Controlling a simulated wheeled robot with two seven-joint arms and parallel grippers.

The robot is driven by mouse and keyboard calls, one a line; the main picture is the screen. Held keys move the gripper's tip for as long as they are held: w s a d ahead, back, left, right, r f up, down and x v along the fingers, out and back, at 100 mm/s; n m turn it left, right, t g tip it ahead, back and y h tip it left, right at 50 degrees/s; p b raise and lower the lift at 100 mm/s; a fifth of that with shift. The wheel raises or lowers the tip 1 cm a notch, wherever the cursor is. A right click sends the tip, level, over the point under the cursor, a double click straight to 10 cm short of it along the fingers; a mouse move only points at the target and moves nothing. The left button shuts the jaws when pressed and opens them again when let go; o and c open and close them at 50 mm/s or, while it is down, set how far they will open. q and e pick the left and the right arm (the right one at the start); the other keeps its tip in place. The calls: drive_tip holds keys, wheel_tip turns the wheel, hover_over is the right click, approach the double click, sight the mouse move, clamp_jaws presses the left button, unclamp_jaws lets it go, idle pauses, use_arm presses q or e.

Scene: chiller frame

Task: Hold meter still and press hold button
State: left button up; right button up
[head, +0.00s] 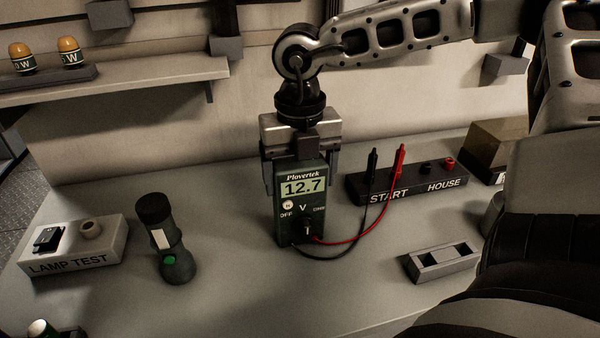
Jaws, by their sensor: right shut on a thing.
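A dark green meter (288,235) labelled Plovertek stands upright on the grey bench in the middle of the head view. Its display (303,187) reads 12.7. A small round white hold button (287,205) marked with a letter sits below the display on the left. My right gripper (298,167) comes down from above and is shut on the meter's upper part, a finger on each side. My left gripper is not in view.
Black and red probes (400,162) stand at the START/HOUSE block (430,180), cabled to the meter. A torch (165,240) stands left, beside the LAMP TEST block (75,250). A grey slotted holder (442,263) lies right. Bench between meter and torch is clear.

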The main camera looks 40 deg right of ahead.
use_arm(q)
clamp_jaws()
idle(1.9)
